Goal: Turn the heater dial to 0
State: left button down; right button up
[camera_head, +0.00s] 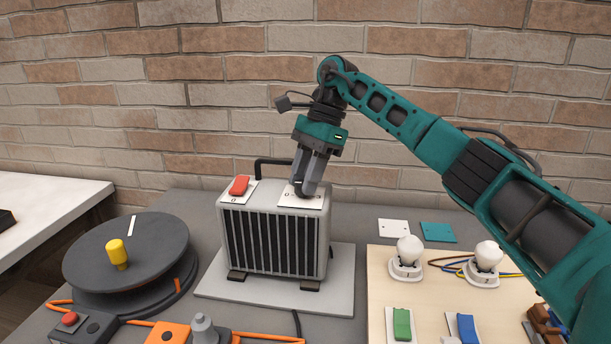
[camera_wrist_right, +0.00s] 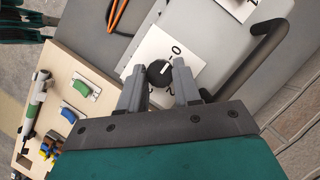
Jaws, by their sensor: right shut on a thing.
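The grey heater (camera_head: 272,240) with a black grille stands on a light base plate on the table. Its dial (camera_wrist_right: 159,72) is a round black knob with a white pointer line, set on a white plate (camera_wrist_right: 183,48) with printed numbers, among them a 0. My right gripper (camera_head: 308,190) reaches down onto the top of the heater. In the right wrist view its two fingers (camera_wrist_right: 158,80) are on either side of the dial, shut on it. In the head view the dial is mostly hidden by the fingers. My left gripper is not in view.
A red switch (camera_head: 239,185) sits beside the dial plate, with a black handle (camera_head: 272,163) behind. A wooden board (camera_head: 440,305) with lamps and switches lies right, under my right arm.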

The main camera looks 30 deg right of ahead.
dwell(0.4)
jog(key=o, duration=1.1)
jog(key=shift+c, duration=0.2)
jog(key=v, duration=1.3)
jog(key=shift+a, duration=0.1)
